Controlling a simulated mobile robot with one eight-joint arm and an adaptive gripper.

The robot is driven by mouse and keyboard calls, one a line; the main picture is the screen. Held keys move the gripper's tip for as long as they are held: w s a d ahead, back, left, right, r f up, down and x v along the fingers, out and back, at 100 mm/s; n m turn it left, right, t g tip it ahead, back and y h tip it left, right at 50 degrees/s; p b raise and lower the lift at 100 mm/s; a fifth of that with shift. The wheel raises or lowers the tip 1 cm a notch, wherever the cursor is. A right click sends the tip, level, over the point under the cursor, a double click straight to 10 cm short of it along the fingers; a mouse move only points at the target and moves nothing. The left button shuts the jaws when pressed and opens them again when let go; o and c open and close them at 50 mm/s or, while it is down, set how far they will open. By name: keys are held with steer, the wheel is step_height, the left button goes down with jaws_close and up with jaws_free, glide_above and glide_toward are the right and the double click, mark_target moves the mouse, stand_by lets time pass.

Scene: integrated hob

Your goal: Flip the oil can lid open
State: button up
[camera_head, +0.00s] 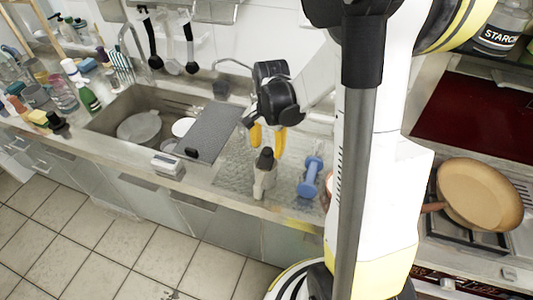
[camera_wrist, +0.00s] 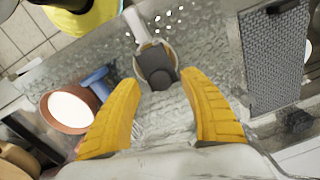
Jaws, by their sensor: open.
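The oil can (camera_head: 264,183) stands upright near the front edge of the counter, a pale grey body with a dark lid (camera_head: 265,158) on top. In the wrist view the dark lid (camera_wrist: 156,66) is seen from above, between and just beyond my fingertips. The can's pale handle or spout (camera_wrist: 135,22) points away from me. My gripper (camera_head: 267,137) has yellow fingers and hangs above and slightly behind the can. In the wrist view my gripper (camera_wrist: 160,80) is open with nothing between its fingers. I cannot tell whether it touches the lid.
A blue dumbbell-shaped object (camera_head: 310,177) stands right of the can, and a terracotta bowl (camera_wrist: 70,110) lies near it. A grey textured board (camera_head: 213,132) lies over the sink's right side. A sink (camera_head: 110,108) holds dishes. A pan (camera_head: 480,194) sits on the hob at right.

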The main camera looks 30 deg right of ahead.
steer(key=shift+f, duration=0.8)
